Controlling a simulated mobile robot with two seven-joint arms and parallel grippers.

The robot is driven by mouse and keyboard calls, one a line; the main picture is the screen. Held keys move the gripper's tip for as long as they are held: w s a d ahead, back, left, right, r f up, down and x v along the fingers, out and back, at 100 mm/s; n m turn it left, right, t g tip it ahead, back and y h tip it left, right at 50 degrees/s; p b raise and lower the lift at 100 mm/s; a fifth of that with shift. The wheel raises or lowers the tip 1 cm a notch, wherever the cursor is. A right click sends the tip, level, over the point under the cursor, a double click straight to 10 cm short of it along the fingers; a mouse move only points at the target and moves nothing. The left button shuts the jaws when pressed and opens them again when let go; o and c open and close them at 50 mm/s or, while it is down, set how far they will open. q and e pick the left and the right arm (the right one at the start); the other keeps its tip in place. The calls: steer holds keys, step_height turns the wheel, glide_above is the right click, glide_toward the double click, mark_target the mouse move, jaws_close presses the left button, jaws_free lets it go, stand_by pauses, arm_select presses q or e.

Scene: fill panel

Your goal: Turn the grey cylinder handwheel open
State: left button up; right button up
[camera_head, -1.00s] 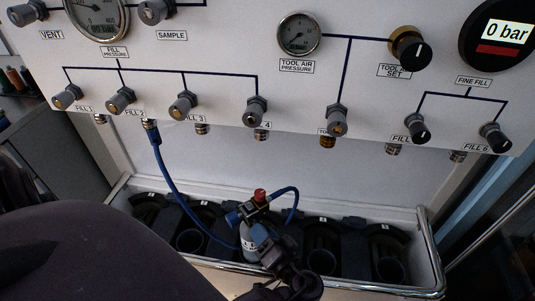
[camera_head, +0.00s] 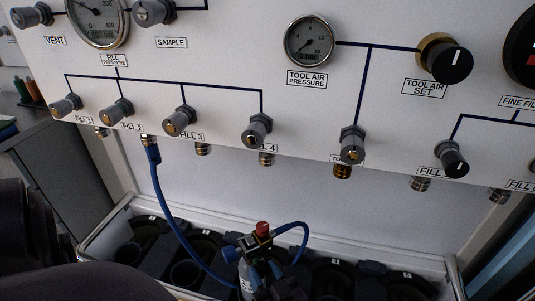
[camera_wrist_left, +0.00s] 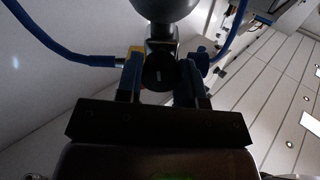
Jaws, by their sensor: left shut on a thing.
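The grey cylinder (camera_head: 246,280) stands in the rack below the panel, with a valve, a red cap (camera_head: 263,228) and blue fittings on top. In the left wrist view, a dark round handwheel (camera_wrist_left: 158,73) with a pale mark sits between the fingers of my left gripper (camera_wrist_left: 160,80). The gripper is shut on this handwheel. The rounded grey cylinder shows at the top edge of that view. In the head view, the gripper (camera_head: 268,285) is dark and mostly cut off at the bottom edge beside the cylinder. My right gripper is not in view.
A blue hose (camera_head: 163,190) hangs from the fitting under FILL 2 and runs to the cylinder. A second blue hose (camera_head: 306,238) loops right of the valve. The rack (camera_head: 440,262) has several dark slots. The panel with knobs and gauges (camera_head: 309,41) stands above.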

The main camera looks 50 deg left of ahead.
arm_select(q)
steer(key=shift+n, duration=0.3)
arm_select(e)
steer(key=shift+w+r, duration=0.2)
arm_select(q)
steer(key=o, duration=0.9)
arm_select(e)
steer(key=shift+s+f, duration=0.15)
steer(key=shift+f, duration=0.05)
